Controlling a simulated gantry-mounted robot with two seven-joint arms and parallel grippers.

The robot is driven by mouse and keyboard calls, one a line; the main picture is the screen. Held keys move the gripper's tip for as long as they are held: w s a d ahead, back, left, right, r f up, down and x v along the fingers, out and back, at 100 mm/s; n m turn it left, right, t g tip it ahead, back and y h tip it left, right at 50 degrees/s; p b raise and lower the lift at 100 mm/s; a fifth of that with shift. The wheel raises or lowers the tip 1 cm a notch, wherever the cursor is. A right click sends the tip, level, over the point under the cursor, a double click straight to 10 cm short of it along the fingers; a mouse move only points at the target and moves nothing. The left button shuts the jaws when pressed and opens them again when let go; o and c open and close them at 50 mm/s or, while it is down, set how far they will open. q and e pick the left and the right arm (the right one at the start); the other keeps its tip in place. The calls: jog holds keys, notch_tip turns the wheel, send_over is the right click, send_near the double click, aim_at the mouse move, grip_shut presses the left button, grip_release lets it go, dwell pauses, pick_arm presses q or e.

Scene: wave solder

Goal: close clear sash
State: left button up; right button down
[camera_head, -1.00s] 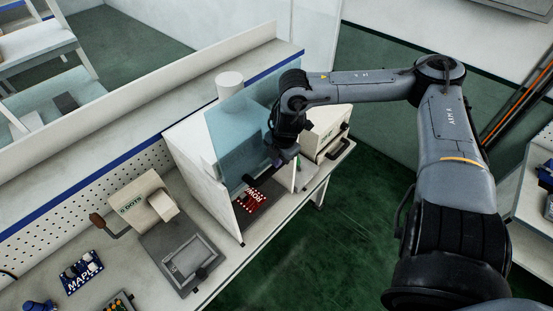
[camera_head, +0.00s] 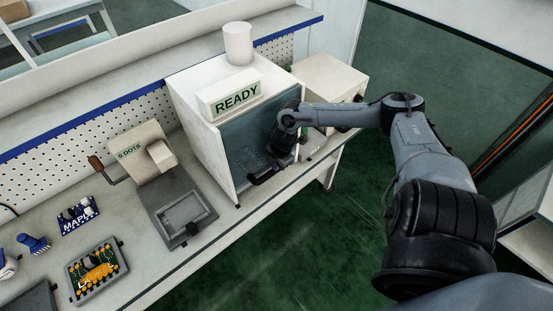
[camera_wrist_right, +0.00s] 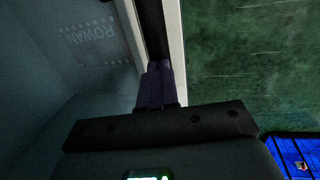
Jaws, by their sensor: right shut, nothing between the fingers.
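The clear blue-tinted sash (camera_head: 240,150) hangs down across the front of the white cabinet (camera_head: 208,138) in the head view. Its black handle bar (camera_head: 266,176) is low on the front. My right gripper (camera_head: 279,162) is at the sash front, close to the handle. In the right wrist view its purple fingers (camera_wrist_right: 157,85) are shut and empty, at the end of a dark bar (camera_wrist_right: 152,28); I cannot tell whether they touch. A board marked ROWAN (camera_wrist_right: 88,42) shows dimly through the sash. My left gripper is out of view.
A READY sign (camera_head: 236,97) and a white cylinder (camera_head: 238,43) are on top of the cabinet. A dotting press (camera_head: 145,155), a MAPLE board (camera_head: 78,215) and an orange-marked board (camera_head: 97,270) are to the left. A beige box (camera_head: 325,76) stands behind right. Floor in front is clear.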

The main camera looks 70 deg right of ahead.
aim_at(277, 172)
notch_tip(277, 172, down, 6)
jog(key=shift+f+b, duration=0.15)
jog(key=shift+b, duration=1.05)
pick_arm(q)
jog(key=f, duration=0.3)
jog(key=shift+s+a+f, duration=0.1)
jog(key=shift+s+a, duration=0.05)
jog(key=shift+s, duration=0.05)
pick_arm(e)
jog(key=shift+r, duration=0.25)
